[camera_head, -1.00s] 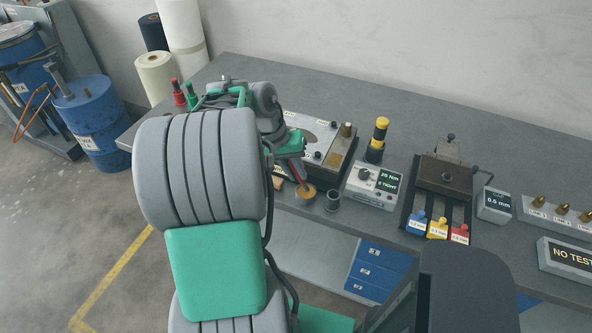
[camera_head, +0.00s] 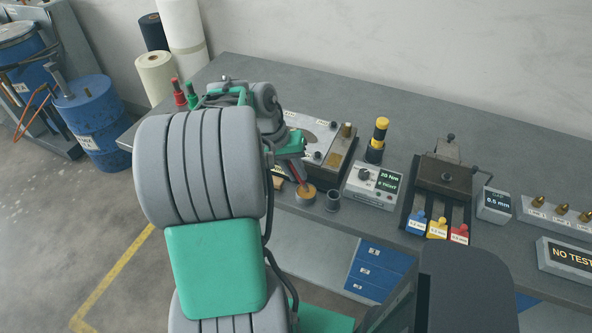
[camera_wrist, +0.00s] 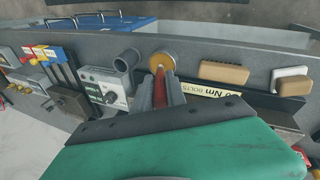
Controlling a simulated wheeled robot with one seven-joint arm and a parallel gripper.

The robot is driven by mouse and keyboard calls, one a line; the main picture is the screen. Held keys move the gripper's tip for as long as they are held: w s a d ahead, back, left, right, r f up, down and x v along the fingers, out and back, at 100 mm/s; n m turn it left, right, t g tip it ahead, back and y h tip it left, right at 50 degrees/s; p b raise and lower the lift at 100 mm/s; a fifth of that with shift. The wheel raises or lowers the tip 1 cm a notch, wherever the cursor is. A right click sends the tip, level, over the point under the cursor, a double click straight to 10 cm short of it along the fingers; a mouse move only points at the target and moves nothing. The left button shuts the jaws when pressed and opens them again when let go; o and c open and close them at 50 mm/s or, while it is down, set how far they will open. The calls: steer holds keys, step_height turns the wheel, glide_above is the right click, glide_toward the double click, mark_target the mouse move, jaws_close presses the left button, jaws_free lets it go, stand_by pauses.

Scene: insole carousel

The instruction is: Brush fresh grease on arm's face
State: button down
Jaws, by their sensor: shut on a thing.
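My gripper (camera_wrist: 160,96) is shut on a red-handled tool (camera_wrist: 161,84), seen between the fingers in the wrist view. In the head view the red handle (camera_head: 299,172) slants down to a small round tin with an amber top (camera_head: 305,193) near the bench's front edge. The tin also shows in the wrist view (camera_wrist: 163,59), just beyond the fingertips. The tool's lower end is at the tin; I cannot make out bristles or how deep it sits. A fixture with a pale plate (camera_head: 314,131) stands behind my gripper, partly hidden by my arm.
A dark grey cup (camera_head: 332,201) stands close right of the tin, then a torque meter (camera_head: 373,185) and a yellow-topped tool (camera_head: 379,136). Tan and white blocks (camera_wrist: 224,73) (camera_wrist: 291,82) lie along the front edge.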

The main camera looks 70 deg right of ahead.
steer(key=shift+r+p, duration=2.9)
steer(key=shift+r, duration=0.6)
steer(key=shift+f, duration=0.1)
